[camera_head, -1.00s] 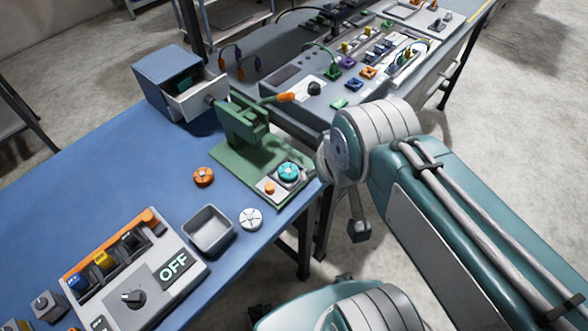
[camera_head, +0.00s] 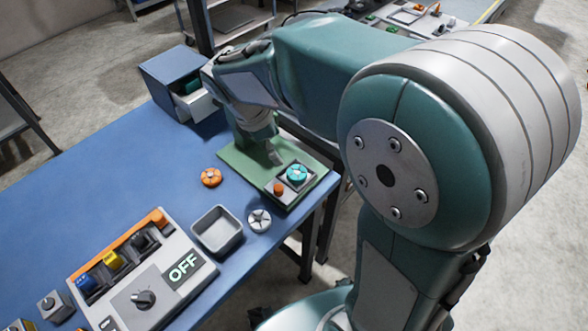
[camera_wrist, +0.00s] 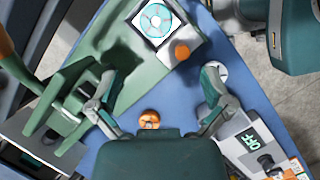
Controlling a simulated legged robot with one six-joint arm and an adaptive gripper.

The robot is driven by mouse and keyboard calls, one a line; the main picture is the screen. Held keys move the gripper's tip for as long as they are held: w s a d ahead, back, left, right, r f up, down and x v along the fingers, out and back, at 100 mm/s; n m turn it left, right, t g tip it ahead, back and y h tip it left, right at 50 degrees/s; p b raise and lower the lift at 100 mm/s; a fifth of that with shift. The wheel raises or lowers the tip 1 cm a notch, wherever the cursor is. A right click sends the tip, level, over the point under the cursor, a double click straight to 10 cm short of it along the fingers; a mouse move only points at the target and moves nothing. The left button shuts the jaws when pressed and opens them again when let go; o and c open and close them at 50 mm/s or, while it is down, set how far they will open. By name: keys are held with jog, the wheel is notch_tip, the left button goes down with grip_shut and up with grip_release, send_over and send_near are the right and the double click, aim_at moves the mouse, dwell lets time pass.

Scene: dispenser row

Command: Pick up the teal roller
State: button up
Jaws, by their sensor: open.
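The teal roller (camera_head: 297,174) is a round, spoked disc. It sits in a dark-framed square holder with an orange button (camera_head: 278,188), at the near right end of the green press base (camera_head: 232,164). In the wrist view the teal roller (camera_wrist: 155,20) is near the top, beyond my fingertips. My gripper (camera_wrist: 158,80) is open and empty, above the table with its fingers spread wide. In the head view my gripper (camera_head: 272,155) is over the green base, left of and behind the teal roller. My arm hides most of the press there.
An orange roller (camera_head: 211,177) and a white roller (camera_head: 259,220) lie on the blue table (camera_head: 130,165). A grey bin (camera_head: 217,230) and the OFF control box (camera_head: 150,280) stand at the front. The press body (camera_wrist: 65,105) with its orange-handled lever rises close beside my left-hand finger.

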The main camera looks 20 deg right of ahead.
jog(key=n, duration=0.1)
send_over(297, 172)
jog(key=a, duration=0.2)
jog(key=f, duration=0.5)
jog(key=shift+w+f, duration=0.25)
jog(key=shift+f, duration=0.6)
jog(key=x, duration=0.4)
jog(key=shift+s+d+f, duration=0.1)
jog(key=shift+d+f, duration=0.05)
jog(key=shift+d, duration=0.25)
jog(key=shift+a, duration=0.15)
jog(key=c, duration=1.2)
